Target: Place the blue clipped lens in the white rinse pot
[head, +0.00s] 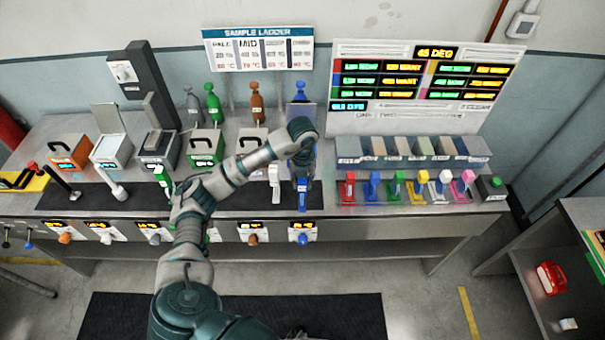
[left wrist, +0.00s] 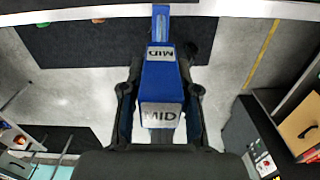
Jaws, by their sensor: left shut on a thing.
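My left gripper (head: 302,182) is shut on a blue piece with white MID labels (left wrist: 170,78), which looks like the blue clipped lens. The piece (head: 302,200) is held at the front of the bench, right of centre. In the left wrist view it stands between the two dark fingers (left wrist: 160,108), its narrow tip pointing away. A white pot (head: 106,160) with a raised lid is far to the left on the bench, well away from my gripper; its label is too small to read. My right gripper is not in view.
Orange (head: 72,157) and green (head: 205,147) modules stand along the bench. A white upright piece (head: 275,178) is just left of my gripper. Several coloured pieces, including a red one (head: 348,190), line the right front. The dark mat (head: 95,196) has bare patches.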

